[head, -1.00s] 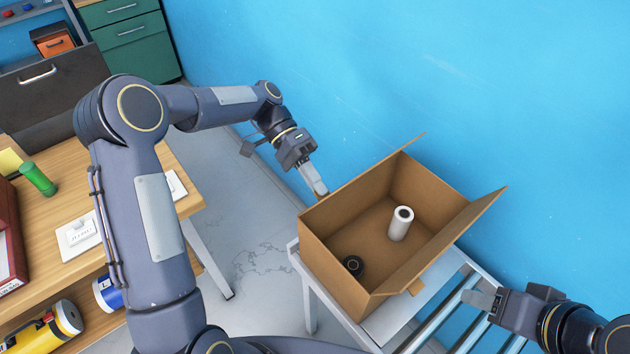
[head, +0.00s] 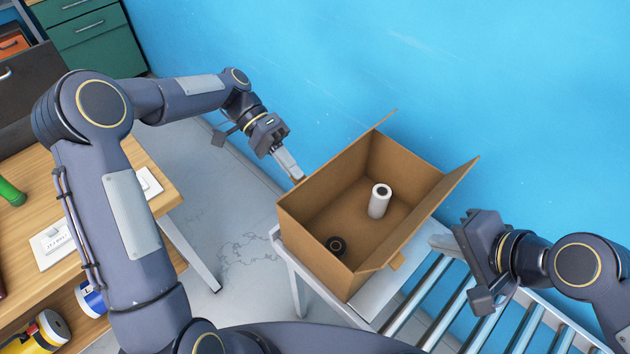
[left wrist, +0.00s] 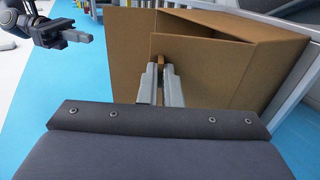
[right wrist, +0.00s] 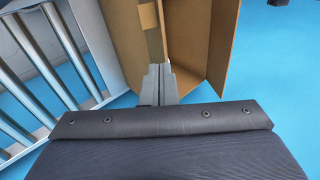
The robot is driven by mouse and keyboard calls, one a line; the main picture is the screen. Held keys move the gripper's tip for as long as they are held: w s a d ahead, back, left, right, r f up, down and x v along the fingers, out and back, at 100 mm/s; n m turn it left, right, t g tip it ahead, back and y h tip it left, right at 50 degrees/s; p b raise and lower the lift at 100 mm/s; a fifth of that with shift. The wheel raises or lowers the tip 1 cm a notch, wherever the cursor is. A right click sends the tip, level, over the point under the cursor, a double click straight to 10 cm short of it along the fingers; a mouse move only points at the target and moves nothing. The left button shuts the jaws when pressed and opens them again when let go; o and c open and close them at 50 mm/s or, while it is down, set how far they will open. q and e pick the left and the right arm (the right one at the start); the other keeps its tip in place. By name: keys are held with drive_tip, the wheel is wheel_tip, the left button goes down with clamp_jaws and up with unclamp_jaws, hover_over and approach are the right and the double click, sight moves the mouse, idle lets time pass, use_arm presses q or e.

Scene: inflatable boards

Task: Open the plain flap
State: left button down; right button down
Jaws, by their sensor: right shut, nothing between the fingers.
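The open cardboard box (head: 312,238) stands on the table, with flaps sticking up at the far side and at the right (head: 455,185). A small cardboard tab (head: 397,262) shows at its near-right edge. My left gripper (head: 298,178) is at the box's left edge; in the left wrist view its fingers (left wrist: 161,78) have a thin strip of cardboard between them. Whether that strip is a flap or a tab is unclear. My right gripper (right wrist: 160,75) is shut and empty, to the right of the box, its fingers foreshortened in the head view.
A roller conveyor (head: 420,290) runs at the right below my right arm. A blue wall rises behind. A wooden desk (head: 150,165) stands at the left.

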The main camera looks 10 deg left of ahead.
drive_tip(key=w+a+m, duration=0.1)
drive_tip(key=a+m, duration=0.1)
drive_tip(key=m, duration=0.1)
drive_tip(key=w+a+m+y, duration=0.1)
drive_tip(key=a+m, duration=0.1)
drive_tip(key=w+a+m, duration=0.1)
drive_tip(key=a+m, duration=0.1)
drive_tip(key=m, duration=0.1)
drive_tip(key=shift+w+a+m, duration=0.25)
drive_tip(key=shift+w+m, duration=0.05)
drive_tip(key=shift+w, duration=0.05)
drive_tip(key=w+a+f+m, duration=0.3)
drive_tip(key=w+a+m, duration=0.1)
drive_tip(key=a, duration=0.3)
drive_tip(key=w+a+f+m, duration=0.3)
drive_tip(key=w+a, duration=0.3)
drive_tip(key=a, duration=0.2)
drive_tip(key=shift+a+f+m, duration=0.15)
drive_tip(key=shift+f+m, duration=0.05)
drive_tip(key=shift+m, duration=0.6)
